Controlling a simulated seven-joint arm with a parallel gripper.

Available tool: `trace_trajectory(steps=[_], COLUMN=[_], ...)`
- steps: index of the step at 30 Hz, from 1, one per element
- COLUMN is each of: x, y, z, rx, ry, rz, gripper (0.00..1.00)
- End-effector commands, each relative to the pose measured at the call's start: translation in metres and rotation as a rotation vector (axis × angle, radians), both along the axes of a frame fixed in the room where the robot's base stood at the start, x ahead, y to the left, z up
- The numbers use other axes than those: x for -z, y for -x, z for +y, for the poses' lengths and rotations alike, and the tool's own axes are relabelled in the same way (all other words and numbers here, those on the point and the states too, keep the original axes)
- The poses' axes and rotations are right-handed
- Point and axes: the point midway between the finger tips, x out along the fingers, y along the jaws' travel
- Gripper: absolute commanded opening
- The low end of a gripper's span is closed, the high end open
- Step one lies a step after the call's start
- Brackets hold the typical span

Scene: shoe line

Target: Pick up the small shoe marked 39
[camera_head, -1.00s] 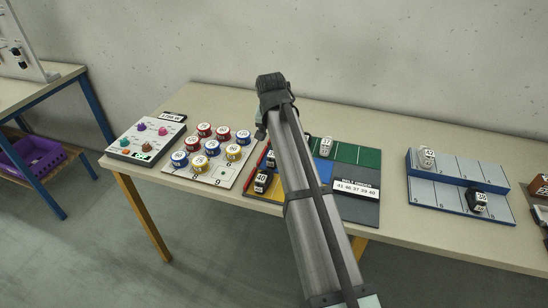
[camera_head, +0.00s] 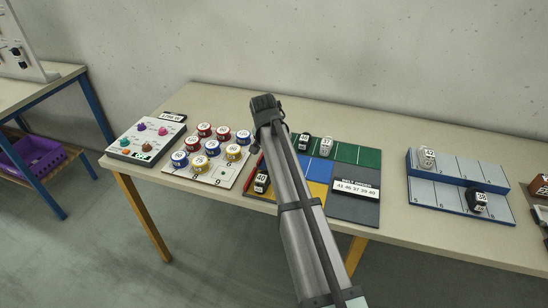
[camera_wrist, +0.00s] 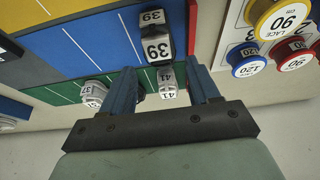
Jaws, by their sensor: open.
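The small dark shoe marked 39 (camera_wrist: 166,30) stands on the blue part of the mat in the wrist view, with white labels on its top and end. In the head view my arm hides it. My gripper (camera_wrist: 162,65) is open and empty, with its fingertips just short of the 39 shoe in the picture. A white shoe marked 41 (camera_wrist: 167,80) shows between the fingers on the green strip. No contact with either shoe can be made out.
A white 37 shoe (camera_head: 326,147) and a dark shoe (camera_head: 304,143) stand on the green strip (camera_head: 365,157). A black 40 shoe (camera_head: 261,184) is at the front left. Coloured lace spools (camera_head: 200,162) stand left of the mat. A blue rack (camera_head: 458,172) holding shoes is at right.

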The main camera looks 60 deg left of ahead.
Motion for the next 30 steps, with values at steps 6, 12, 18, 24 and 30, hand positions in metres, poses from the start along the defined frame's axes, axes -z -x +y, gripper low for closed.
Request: trace_trajectory(steps=[6,12,18,24,30], x=[0.017,0.042,0.049,0.049,0.049], y=[-0.003,-0.009,-0.011,-0.011,-0.011], z=[0.003,0.010,0.012,0.012,0.012], rx=[0.000,0.000,0.000,0.000,0.000], ry=[0.001,0.001,-0.001,-0.001,-0.001], rz=[0.001,0.001,0.001,0.001,0.001], gripper=[0.61,0.61,0.61,0.53,0.34])
